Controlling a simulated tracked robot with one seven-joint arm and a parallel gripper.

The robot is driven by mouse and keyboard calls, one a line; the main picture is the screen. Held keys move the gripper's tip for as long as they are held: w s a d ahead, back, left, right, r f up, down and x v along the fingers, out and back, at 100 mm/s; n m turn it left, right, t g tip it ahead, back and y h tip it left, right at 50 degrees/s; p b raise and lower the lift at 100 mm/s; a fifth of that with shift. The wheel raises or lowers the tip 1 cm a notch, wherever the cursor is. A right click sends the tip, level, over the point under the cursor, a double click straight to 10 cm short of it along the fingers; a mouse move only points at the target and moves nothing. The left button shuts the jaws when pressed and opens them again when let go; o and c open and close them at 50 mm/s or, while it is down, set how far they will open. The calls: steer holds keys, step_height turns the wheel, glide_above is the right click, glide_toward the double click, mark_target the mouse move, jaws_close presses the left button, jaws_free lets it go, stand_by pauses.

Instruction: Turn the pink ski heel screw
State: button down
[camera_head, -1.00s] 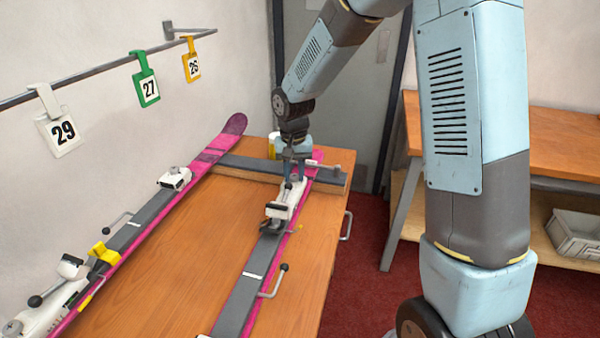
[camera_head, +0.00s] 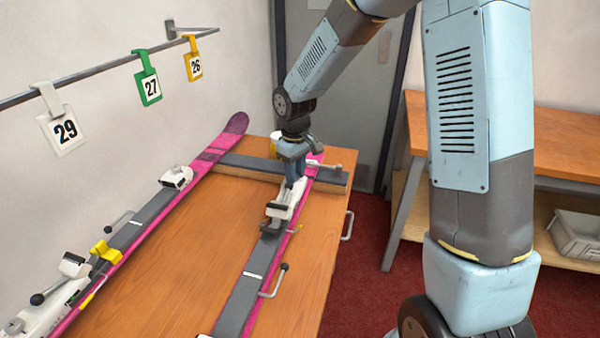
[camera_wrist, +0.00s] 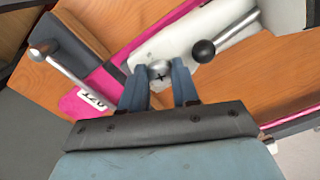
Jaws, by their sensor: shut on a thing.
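The right-hand pink ski (camera_head: 314,160) lies on the wooden bench with a white binding piece (camera_head: 286,199) near its far end. My gripper (camera_head: 294,181) points down at the far end of this piece. In the wrist view, a round metal screw head (camera_wrist: 160,72) with a cross slot sits at the end of the white binding piece (camera_wrist: 200,33). My gripper's two blue fingers (camera_wrist: 159,84) are shut on this screw, one on each side. The screw is hidden by my gripper in the head view.
A second pink ski (camera_head: 236,124) with white bindings lies along the left of the bench (camera_head: 190,255). A clamp lever with a dark ball knob (camera_wrist: 204,51) is close to my right finger; another lever (camera_wrist: 45,48) is at left. Number tags hang on a wall rail (camera_head: 100,84).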

steer(key=shift+n, duration=1.1)
steer(key=c, duration=0.8)
jaws_free()
steer(key=shift+r, duration=6.85)
